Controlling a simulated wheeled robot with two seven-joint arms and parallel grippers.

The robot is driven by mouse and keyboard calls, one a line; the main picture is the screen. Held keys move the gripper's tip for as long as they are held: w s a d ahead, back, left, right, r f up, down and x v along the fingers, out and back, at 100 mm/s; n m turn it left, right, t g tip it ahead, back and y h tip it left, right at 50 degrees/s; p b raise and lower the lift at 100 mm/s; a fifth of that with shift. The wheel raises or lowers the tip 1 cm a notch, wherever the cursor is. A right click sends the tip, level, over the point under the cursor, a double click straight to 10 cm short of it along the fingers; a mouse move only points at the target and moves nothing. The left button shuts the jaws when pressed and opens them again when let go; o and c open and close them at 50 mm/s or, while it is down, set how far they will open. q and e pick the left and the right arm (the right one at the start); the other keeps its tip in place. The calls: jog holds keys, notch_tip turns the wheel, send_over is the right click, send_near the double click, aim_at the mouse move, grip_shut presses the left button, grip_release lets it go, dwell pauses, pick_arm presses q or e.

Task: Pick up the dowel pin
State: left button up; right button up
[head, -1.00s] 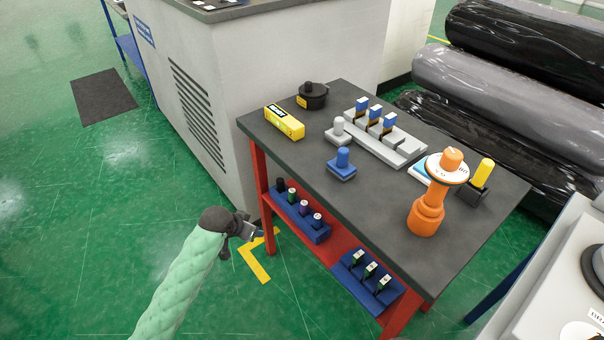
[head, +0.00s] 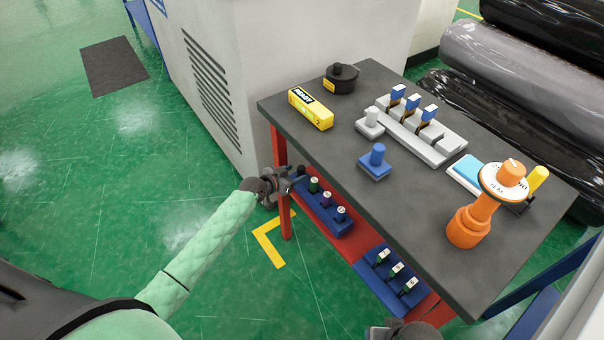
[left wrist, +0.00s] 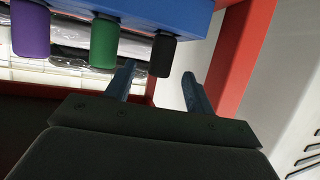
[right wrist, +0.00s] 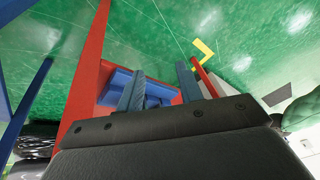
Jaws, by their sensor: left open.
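No part is plainly labelled as the dowel pin. Pin-like parts are several upright cylinders in a blue rack (head: 346,226) on the lower shelf: black (head: 301,171), green (head: 314,185), purple (head: 327,198) and a white-topped one (head: 341,213). My left gripper (head: 292,181) is at the rack's far-left end, beside the black cylinder. In the left wrist view my left gripper (left wrist: 160,88) is open, and the black cylinder (left wrist: 162,56) shows between and beyond its fingertips. My right gripper (right wrist: 160,82) is open and empty, low in front of the cart.
The dark cart top (head: 330,150) carries a yellow box (head: 311,109), a blue peg block (head: 376,163), a grey tray (head: 440,153) and an orange stand (head: 467,228). A red leg (head: 284,215) stands near my left gripper. A second blue rack (head: 378,285) is on the shelf.

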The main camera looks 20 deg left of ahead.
aim_at(304, 168)
pick_arm(q)
jog(key=shift+w+d+f, duration=0.15)
jog(key=shift+w+d, duration=0.15)
jog(key=shift+w, duration=0.15)
jog(key=shift+w+d, duration=0.3)
jog(key=shift+w, duration=0.25)
jog(key=p+x, duration=0.1)
jog(key=x, duration=0.2)
jog(key=shift+w+f, duration=0.15)
jog(key=shift+w, duration=0.05)
jog(key=shift+w+d+f, duration=0.1)
jog(key=shift+w+f, duration=0.15)
jog(key=shift+w, duration=0.15)
jog(key=c, duration=1)
pick_arm(e)
jog(key=shift+s+d+r+g+h, duration=0.15)
jog(key=shift+s+d+r, duration=0.1)
jog(key=shift+d+r, duration=0.35)
jog(key=shift+s+d+r+g+h, duration=0.15)
jog(key=shift+s+d+r, duration=0.1)
jog(key=shift+d+r, duration=0.25)
